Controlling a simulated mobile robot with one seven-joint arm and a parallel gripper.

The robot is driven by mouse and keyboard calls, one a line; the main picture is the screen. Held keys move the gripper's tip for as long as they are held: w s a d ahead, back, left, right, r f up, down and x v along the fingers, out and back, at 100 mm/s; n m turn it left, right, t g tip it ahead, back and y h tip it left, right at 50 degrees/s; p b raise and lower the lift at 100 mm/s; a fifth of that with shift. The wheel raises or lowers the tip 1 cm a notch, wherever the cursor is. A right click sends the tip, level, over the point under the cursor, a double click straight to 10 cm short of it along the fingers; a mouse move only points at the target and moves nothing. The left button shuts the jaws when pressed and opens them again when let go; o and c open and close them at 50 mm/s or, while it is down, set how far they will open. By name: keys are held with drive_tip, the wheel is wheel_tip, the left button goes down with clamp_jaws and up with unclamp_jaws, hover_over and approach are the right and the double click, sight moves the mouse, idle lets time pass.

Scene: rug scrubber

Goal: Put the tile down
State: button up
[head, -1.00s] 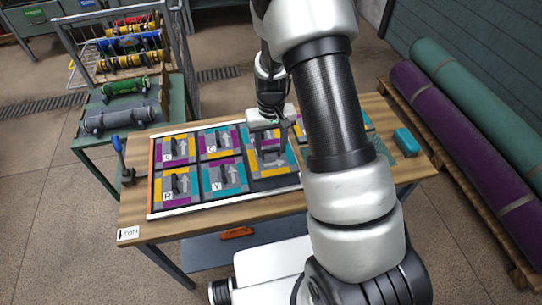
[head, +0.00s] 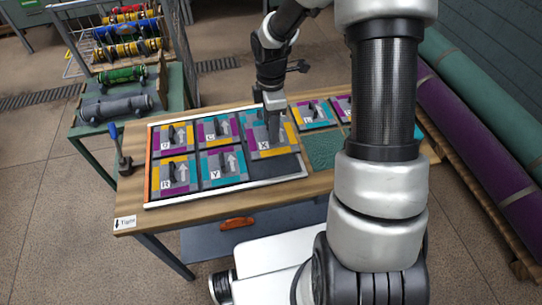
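The tile marked X (head: 287,151), with purple, teal, yellow and grey patches, is at the right end of the framed tray's upper row. My gripper (head: 274,122) is at its dark upright handle from above and appears shut on it; the fingertips are too small to see clearly. I cannot tell whether the tile touches the tray floor. The white-edged tray (head: 225,196) holds other tiles to the left: two in the upper row, and tiles R (head: 174,176) and Y (head: 222,166) in the lower row. The lower-right slot (head: 270,170) shows bare dark floor.
More tiles (head: 315,113) lie right of the tray, by a teal mat (head: 322,149). A blue-handled clamp (head: 118,145) stands at the table's left edge, near a "Tight" label (head: 125,222). Rolled rugs (head: 490,120) lie at the right; a spool rack (head: 125,35) stands back left.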

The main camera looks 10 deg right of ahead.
sight(271, 146)
wheel_tip(271, 146, down, 10)
drive_tip(key=shift+r+b, duration=0.1)
drive_tip(key=shift+b, duration=0.25)
drive_tip(key=o, duration=1.3)
